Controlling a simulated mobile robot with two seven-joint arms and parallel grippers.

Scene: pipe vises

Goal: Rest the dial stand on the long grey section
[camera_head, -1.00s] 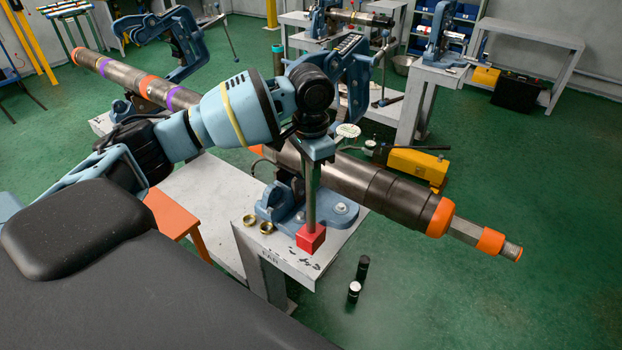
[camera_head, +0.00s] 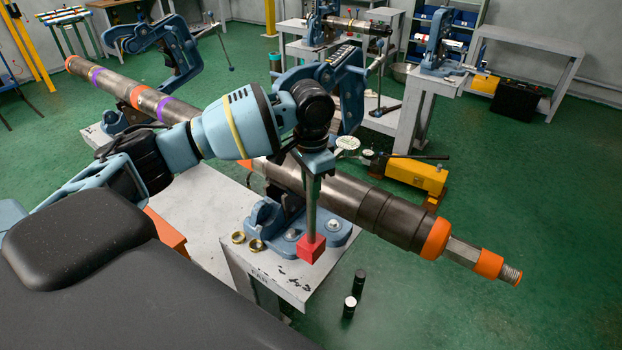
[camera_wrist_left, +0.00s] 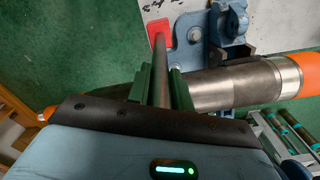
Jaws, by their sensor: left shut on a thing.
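The dial stand has a red block base (camera_head: 312,249), a thin grey post (camera_head: 310,205) and a round white dial (camera_head: 347,143). My left gripper (camera_head: 318,160) is shut on the upper post. The stand hangs roughly upright in front of the pipe. In the left wrist view the post (camera_wrist_left: 159,60) lies between the green-lined fingers (camera_wrist_left: 160,90), and the red base (camera_wrist_left: 158,33) shows over the bench corner. The long grey section (camera_head: 345,197) of the pipe runs between two orange bands, partly hidden behind my gripper. I cannot tell whether the base touches the bench. My right gripper is not in view.
The pipe rests in a blue vise (camera_head: 265,218) on a white bench (camera_head: 300,280); another blue vise (camera_head: 165,45) stands at its far end. A yellow pump (camera_head: 415,174) stands behind the pipe. Green floor is free at right.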

